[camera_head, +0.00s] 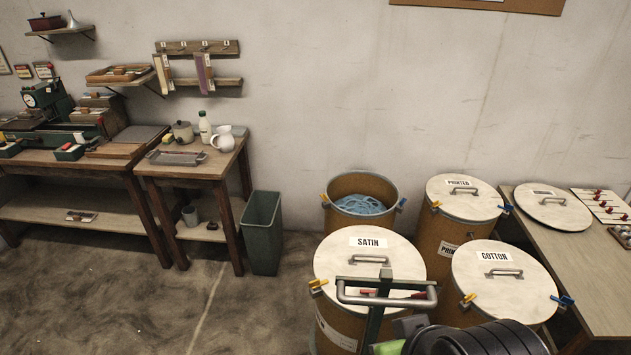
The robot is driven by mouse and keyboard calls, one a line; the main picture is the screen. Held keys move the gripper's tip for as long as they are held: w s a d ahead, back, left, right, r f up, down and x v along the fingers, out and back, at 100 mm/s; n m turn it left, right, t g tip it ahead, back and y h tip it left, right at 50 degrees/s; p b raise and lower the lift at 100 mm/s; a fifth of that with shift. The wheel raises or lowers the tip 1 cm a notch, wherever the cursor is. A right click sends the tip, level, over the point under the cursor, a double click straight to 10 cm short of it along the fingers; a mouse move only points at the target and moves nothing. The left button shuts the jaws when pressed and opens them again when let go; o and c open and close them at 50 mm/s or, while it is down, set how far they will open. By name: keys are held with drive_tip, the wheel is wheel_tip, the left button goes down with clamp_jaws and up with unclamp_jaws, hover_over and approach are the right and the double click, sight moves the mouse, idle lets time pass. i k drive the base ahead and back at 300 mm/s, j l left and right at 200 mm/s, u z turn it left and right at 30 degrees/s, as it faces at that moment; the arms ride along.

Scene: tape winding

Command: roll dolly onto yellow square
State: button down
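A grey bar handle (386,298) on a dark green upright post (377,325) stands at the bottom centre, in front of the drum marked SATIN; it looks like the dolly's push handle. The dolly's platform and wheels are not visible. My black ribbed arm (485,340) enters at the bottom right. My gripper (408,328) seems to be the grey and green part at its end, just right of the post. Its fingers cannot be made out, nor whether it touches the post. No yellow square shows on the visible floor.
Lidded drums marked SATIN (340,258), COTTON (530,285) and PRINTED (470,208) crowd the right, with an open drum (388,183) behind. A table (600,280) stands at far right, workbenches (185,172) and a green bin (262,235) at left. Floor (190,310) at lower left is clear.

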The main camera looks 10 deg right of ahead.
sight(385, 282)
drive_tip(key=j+z, duration=0.3)
drive_tip(key=j, duration=0.5)
drive_tip(key=j+z, duration=0.3)
drive_tip(key=j, duration=0.55)
